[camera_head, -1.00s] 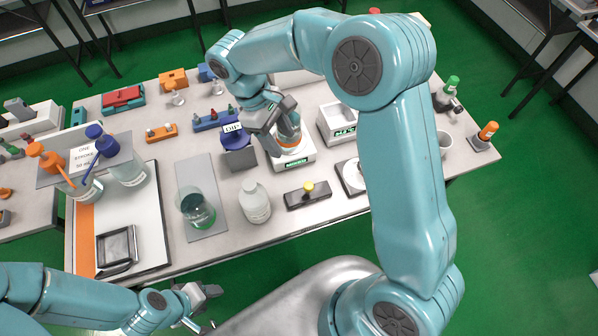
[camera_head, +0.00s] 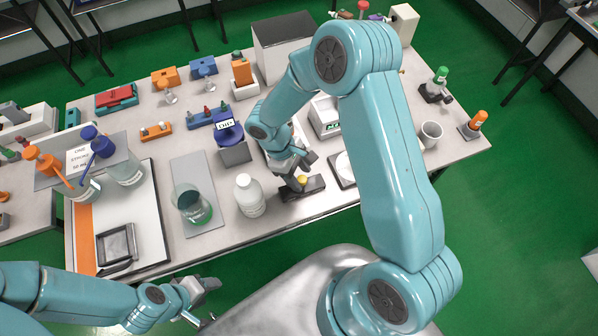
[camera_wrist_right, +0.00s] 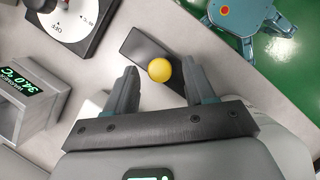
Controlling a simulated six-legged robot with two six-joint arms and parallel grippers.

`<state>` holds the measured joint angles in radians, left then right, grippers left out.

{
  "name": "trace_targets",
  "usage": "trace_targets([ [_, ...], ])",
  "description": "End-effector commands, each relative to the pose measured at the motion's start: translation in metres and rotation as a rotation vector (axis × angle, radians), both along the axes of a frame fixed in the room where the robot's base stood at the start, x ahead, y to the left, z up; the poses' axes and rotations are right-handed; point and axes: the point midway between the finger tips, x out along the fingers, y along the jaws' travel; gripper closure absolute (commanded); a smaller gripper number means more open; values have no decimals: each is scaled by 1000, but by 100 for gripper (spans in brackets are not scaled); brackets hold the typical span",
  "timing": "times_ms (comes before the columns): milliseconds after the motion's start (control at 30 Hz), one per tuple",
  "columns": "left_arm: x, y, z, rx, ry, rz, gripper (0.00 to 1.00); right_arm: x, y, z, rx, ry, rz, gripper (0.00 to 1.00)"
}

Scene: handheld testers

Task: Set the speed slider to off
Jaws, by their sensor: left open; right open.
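A dark block with a round yellow knob (camera_head: 302,180) lies near the front edge of the table. It looks like the slider, but I can read no speed or off marking on it. In the right wrist view the yellow knob (camera_wrist_right: 159,69) stands on the dark block (camera_wrist_right: 137,45). My right gripper (camera_wrist_right: 161,80) is open, with one finger on each side of the knob; I cannot tell whether either touches it. In the head view my right gripper (camera_head: 300,172) partly covers the block. My left gripper (camera_head: 203,303) is open and empty, in front of the table.
A white dial (camera_wrist_right: 72,18) marked OFF is beside the block, and a device with a green display (camera_wrist_right: 18,85) is nearby. A white bottle (camera_head: 250,195) stands left of the block, with a glass beaker (camera_head: 192,205) further left. A mug (camera_head: 430,135) stands to the right.

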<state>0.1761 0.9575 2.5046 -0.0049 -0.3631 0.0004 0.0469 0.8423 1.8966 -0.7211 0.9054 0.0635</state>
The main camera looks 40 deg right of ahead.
Motion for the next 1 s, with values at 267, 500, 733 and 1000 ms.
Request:
trace_targets([
  [267,0,0,0,0,0,0,46,0,-1,-2,0,0,0,46],
  [500,0,0,0,0,0,0,46,0,0,-1,0,0,0,100],
  [733,0,0,-10,0,0,0,46,7,23,-4,-1,-1,3,100],
  [1000,0,0,-13,0,0,0,46,10,43,-1,1,1,-2,100],
])
